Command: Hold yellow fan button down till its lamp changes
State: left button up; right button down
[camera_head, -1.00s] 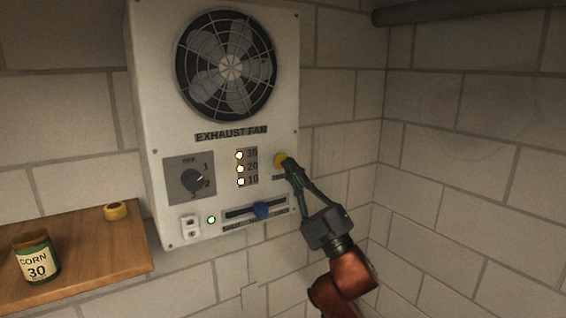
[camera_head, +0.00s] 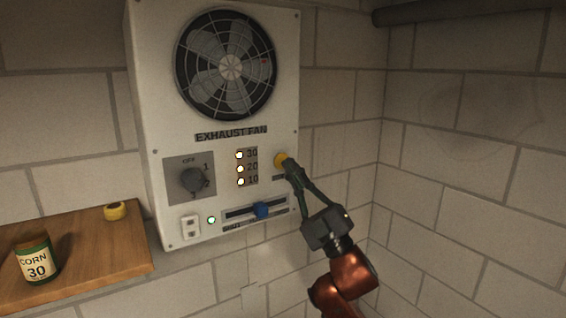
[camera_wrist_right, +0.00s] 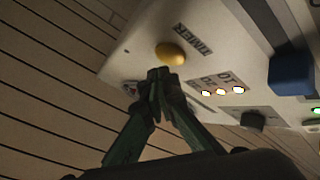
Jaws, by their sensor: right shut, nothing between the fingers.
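The yellow button (camera_head: 281,160) is at the right side of the white exhaust fan box (camera_head: 145,110). In the right wrist view the button (camera_wrist_right: 170,53) shows beside the word TIMER. My right gripper (camera_head: 290,166) is shut and empty, its fingertips right at the lower right of the button. In the right wrist view the fingertips (camera_wrist_right: 160,75) overlap the button's near edge; I cannot tell whether they touch it. The lamps marked 30 (camera_head: 239,155), 20 (camera_head: 240,169) and 10 (camera_head: 241,182) all look lit. My left gripper is not in view.
The box carries a fan grille (camera_head: 230,66), a dark knob (camera_head: 193,180), a blue slider (camera_head: 261,210), a white switch (camera_head: 190,227) and a green lamp (camera_head: 211,220). A wooden shelf (camera_head: 90,250) holds a corn jar (camera_head: 37,260) and a small yellow object (camera_head: 115,211). Brick walls meet at the right.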

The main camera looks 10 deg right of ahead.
jog(key=shift+w, duration=0.1)
jog(key=shift+w+a, duration=0.2)
jog(key=shift+w, duration=0.1)
jog(key=shift+w+a, duration=0.1)
jog(key=shift+w, duration=0.3)
dwell(0.8)
jog(key=shift+s, duration=0.1)
dwell(1.3)
jog(key=shift+s+d, duration=0.3)
jog(key=shift+s, duration=0.4)
jog(key=shift+s+d, duration=0.3)
jog(key=shift+s, duration=0.5)
jog(key=shift+s+d, duration=0.25)
jog(key=shift+s, duration=0.5)
jog(key=shift+s+d, duration=0.3)
jog(key=shift+s, duration=0.5)
jog(key=shift+f+h, duration=0.1)
jog(key=shift+h, duration=0.2)
